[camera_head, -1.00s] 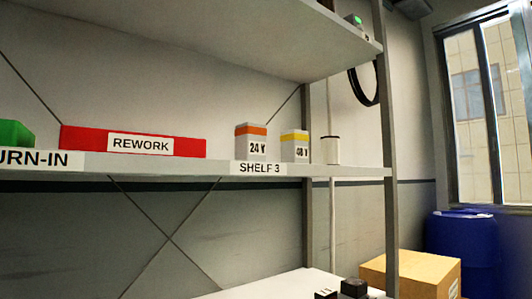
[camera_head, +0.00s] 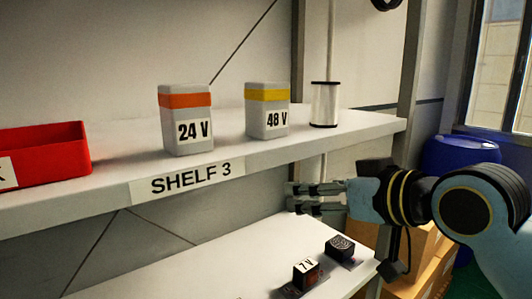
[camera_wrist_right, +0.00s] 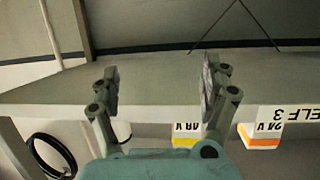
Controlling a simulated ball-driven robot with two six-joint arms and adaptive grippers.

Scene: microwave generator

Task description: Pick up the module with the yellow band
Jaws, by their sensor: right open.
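The module with the yellow band (camera_head: 267,112) is a light grey block marked 48 V. It stands upright on the shelf (camera_head: 350,135) labelled SHELF 3. In the right wrist view, which looks upside down, the yellow-banded module (camera_wrist_right: 184,134) shows partly, low and behind the right finger. My right gripper (camera_head: 294,198) is open and empty. It is in front of and below the shelf edge, a little right of the module and apart from it; its fingers point left in the head view. My left gripper is not in view.
A similar module with an orange band (camera_head: 187,120), marked 24 V, stands left of the yellow one. A white spool (camera_head: 325,104) stands close on its right. A red bin (camera_head: 45,150) is at the left. Small black blocks (camera_head: 306,273) lie on the lower shelf. A shelf post rises at right.

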